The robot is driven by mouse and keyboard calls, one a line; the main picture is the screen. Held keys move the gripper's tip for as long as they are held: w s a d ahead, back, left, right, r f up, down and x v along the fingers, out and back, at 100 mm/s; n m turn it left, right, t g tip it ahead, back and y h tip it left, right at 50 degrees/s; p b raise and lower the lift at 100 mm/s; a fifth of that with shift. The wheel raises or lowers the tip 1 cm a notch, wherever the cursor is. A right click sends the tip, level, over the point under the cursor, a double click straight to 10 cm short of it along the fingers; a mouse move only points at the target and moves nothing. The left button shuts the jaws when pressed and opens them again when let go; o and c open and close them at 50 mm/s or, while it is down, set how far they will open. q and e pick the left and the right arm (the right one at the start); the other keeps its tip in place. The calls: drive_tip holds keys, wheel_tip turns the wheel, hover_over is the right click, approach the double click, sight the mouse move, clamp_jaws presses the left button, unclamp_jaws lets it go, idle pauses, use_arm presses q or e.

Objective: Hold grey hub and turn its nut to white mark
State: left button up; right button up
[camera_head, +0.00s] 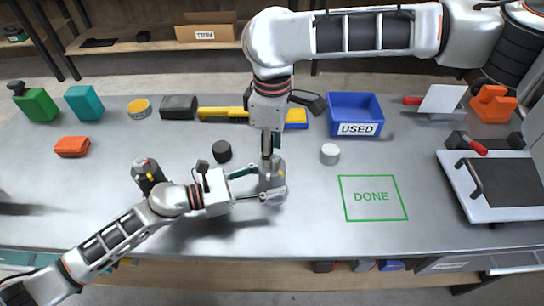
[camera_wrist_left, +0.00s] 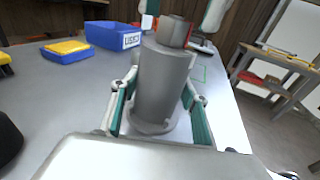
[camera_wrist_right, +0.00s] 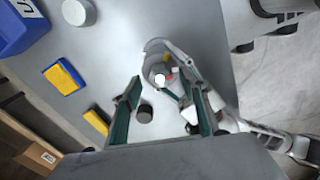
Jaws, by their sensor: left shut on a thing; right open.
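The grey hub (camera_head: 271,177) stands upright on the table, with a wide round base and a narrower nut on top. In the left wrist view the nut (camera_wrist_left: 174,31) shows a red mark on its side. My left gripper (camera_head: 262,185) is shut on the hub, one finger on each side of its body. My right gripper (camera_head: 269,150) points down close above the hub, open. In the right wrist view the nut (camera_wrist_right: 160,76) lies beyond and between its open fingers, with a white spot and a red mark near it. The nut is partly hidden in the head view.
A darker hub (camera_head: 147,172) with red and yellow marks stands left, near my left arm. A black cap (camera_head: 222,151) and a white cap (camera_head: 330,154) stand nearby. The blue USED bin (camera_head: 355,113) is behind; the green DONE outline (camera_head: 373,198) at right is empty.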

drive_tip(key=shift+r, duration=2.3)
